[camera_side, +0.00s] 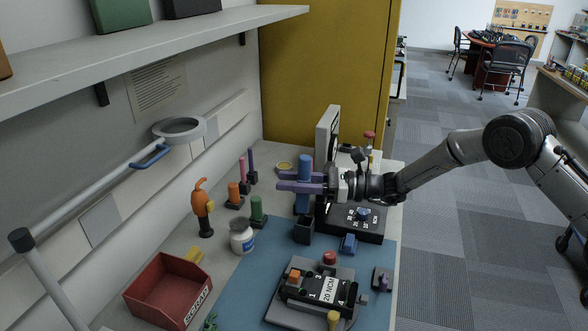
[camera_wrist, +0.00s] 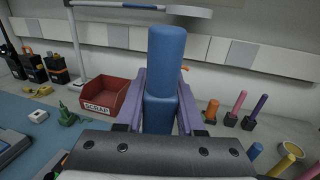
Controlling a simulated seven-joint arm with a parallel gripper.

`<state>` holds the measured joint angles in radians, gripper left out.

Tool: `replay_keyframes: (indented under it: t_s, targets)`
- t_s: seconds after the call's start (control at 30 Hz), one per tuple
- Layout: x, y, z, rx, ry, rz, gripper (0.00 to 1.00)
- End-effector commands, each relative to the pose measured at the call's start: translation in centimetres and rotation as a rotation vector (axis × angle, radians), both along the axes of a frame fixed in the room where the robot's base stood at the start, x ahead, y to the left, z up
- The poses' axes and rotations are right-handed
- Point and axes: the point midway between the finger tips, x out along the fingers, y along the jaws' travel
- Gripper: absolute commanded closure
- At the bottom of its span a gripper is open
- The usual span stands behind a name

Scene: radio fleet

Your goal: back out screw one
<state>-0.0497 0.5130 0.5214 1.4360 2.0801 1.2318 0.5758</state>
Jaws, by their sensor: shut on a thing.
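My gripper (camera_side: 302,183), with purple fingers, is shut on the upright blue tool (camera_side: 304,167). In the wrist view the blue tool (camera_wrist: 166,55) stands between the two purple fingers (camera_wrist: 160,105). Its lower end is just above or in a small black holder (camera_side: 304,230); I cannot tell which. The black radio (camera_side: 318,288), labelled "20 NCM" and marked with small numbers, lies in a grey fixture (camera_side: 283,317) on the blue mat, well in front of my gripper. Its screws are too small to tell apart.
A red scrap bin (camera_side: 168,290) is at the front left. A white jar (camera_side: 242,236), an orange tool (camera_side: 203,207) and coloured handles in stands (camera_side: 258,212) line the left. The blue mat (camera_side: 255,275) has bare room.

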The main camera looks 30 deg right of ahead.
Motion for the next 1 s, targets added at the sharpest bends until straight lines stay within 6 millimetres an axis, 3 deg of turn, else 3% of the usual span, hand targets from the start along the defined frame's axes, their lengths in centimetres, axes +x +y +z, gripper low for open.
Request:
replay_keyframes:
  t_s: [0.2,0.43,0.67,1.0]
  targets:
    - [-8.2,4.5,0.9,-0.001,0.002,0.303,1.0]
    - [-14.5,6.9,1.5,-0.015,0.015,0.514,1.0]
    - [-16.0,8.0,1.8,-0.024,0.005,0.557,1.0]
    - [-15.9,8.0,-0.8,-0.022,0.008,0.555,1.0]
